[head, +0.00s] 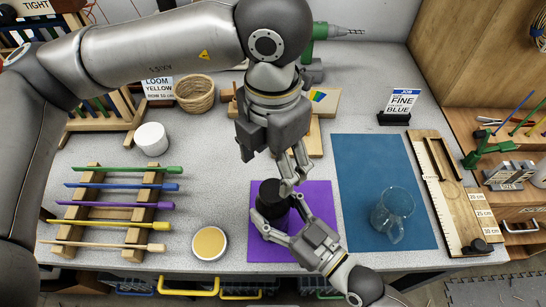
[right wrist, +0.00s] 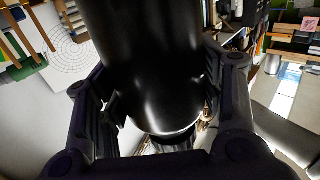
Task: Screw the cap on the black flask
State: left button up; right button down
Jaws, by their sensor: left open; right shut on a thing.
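The black flask (head: 270,192) stands on the purple mat (head: 322,203) at the front middle of the table. My right gripper (head: 280,214) is shut around its body from the front right. In the right wrist view the flask (right wrist: 150,65) fills the space between the fingers, dark and glossy. My left gripper (head: 292,182) is open just right of and above the flask's top, with nothing seen between its fingers. I cannot make out a separate cap; the flask's dark top does not show whether one sits on it.
A white cup (head: 152,138), a rack of coloured rods (head: 95,210) and a yellow-filled bowl (head: 209,243) stand to the left. A wooden board (head: 440,200) lies at the far right.

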aim_at(273, 190)
dwell(0.4)
pick_arm(q)
jog(key=shift+f, duration=4)
jog(key=c, duration=1.1)
jog(key=m, duration=0.5)
jog(key=shift+c, duration=0.2)
jog(key=m, duration=0.6)
jog(key=o, duration=1.2)
